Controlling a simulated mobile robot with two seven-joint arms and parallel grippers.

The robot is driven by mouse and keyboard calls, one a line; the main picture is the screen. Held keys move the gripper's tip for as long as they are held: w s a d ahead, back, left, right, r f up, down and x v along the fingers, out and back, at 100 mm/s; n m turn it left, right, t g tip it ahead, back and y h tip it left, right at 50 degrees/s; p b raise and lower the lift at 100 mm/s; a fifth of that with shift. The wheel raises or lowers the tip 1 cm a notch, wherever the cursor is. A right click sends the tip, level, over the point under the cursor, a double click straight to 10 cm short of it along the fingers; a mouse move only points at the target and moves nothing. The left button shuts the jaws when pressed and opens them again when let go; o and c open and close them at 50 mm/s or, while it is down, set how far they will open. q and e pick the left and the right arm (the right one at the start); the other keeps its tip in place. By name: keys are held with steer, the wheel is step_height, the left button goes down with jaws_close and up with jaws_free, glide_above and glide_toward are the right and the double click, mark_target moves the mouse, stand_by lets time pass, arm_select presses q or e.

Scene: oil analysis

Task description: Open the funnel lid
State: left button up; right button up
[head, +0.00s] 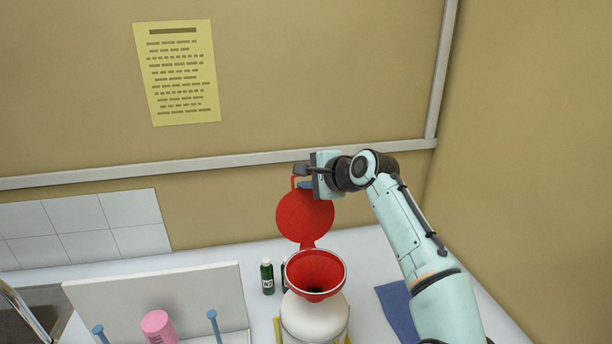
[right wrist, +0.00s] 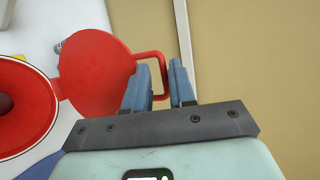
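The red funnel (head: 315,270) sits on top of a white container (head: 314,318), with its mouth uncovered. Its round red lid (head: 305,215) stands raised on the hinge at the back of the rim. The lid's looped handle (head: 293,182) points up. In the right wrist view the funnel (right wrist: 22,105) is at the left edge, with the lid (right wrist: 97,62) beside it. My right gripper (head: 302,176) is at the handle. Its blue fingers (right wrist: 160,85) stand apart with part of the handle loop (right wrist: 162,68) between them, and a gap shows. My left gripper is not in view.
A small green bottle (head: 267,276) stands left of the funnel. A white rack (head: 185,295) with blue pegs and a pink cylinder (head: 158,326) is further left. A blue cloth (head: 398,310) lies to the right. The wall is close behind.

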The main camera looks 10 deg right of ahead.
steer(key=shift+s+d+f, duration=0.1)
steer(key=shift+s+f, duration=0.1)
steer(key=shift+f, duration=0.1)
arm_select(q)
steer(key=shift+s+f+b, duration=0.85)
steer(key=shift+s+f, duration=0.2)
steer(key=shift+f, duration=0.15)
arm_select(e)
steer(key=v, duration=1.3)
steer(key=shift+r, duration=0.45)
steer(key=shift+w, duration=0.1)
